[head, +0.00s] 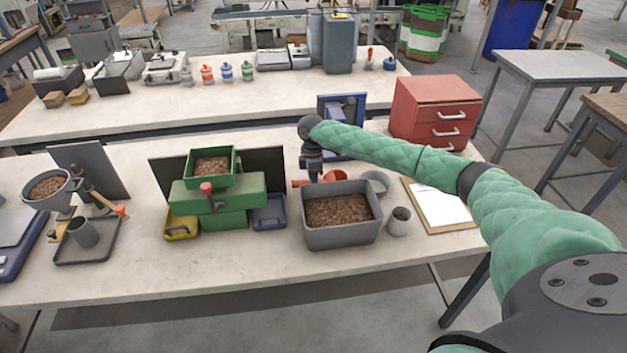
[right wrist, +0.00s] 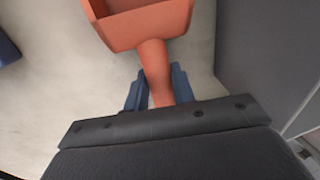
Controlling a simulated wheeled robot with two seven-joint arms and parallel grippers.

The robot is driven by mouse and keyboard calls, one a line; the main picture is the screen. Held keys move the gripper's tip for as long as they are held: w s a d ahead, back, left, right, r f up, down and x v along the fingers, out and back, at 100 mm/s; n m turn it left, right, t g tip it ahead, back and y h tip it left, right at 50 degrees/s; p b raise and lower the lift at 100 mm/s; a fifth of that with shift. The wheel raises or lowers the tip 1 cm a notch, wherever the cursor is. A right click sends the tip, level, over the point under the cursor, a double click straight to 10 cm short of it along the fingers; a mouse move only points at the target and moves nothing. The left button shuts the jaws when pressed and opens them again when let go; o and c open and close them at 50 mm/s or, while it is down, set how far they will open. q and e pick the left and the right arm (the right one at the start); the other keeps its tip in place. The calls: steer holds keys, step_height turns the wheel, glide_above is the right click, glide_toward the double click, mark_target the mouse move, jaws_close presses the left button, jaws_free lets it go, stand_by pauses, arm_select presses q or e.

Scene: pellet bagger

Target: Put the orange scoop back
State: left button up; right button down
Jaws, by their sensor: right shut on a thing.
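The orange scoop (right wrist: 150,25) fills the top of the right wrist view, its handle running down between the fingers of my right gripper (right wrist: 158,88), which is shut on that handle. In the head view a bit of the orange scoop (head: 302,183) shows beside my right gripper (head: 313,178), just behind the grey bin of brown pellets (head: 342,236). The scoop is at or just above the table top; I cannot tell whether it touches. Its bowl looks empty where visible. My left gripper is in neither view.
A small round grey bowl (head: 376,182), a grey cup (head: 398,222) and a clipboard (head: 437,205) stand right of the bin. A green machine (head: 217,203) with a yellow tray (head: 181,226) and a blue tray (head: 268,212) stands left. A red drawer cabinet (head: 433,110) is behind right.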

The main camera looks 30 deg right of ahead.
steer(key=shift+f, duration=0.1)
steer(key=c, duration=1.2)
jaws_free()
steer(key=shift+o, duration=0.2)
steer(key=shift+w+r+b, duration=0.1)
steer(key=shift+r+b, duration=0.2)
steer(key=shift+r, duration=0.05)
steer(key=b+v, duration=0.1)
steer(key=v, duration=0.2)
steer(key=shift+r+b, duration=0.2)
steer(key=shift+b, duration=0.15)
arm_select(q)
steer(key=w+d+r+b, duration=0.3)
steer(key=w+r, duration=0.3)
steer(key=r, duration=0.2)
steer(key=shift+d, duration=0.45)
arm_select(e)
steer(key=v, duration=0.8)
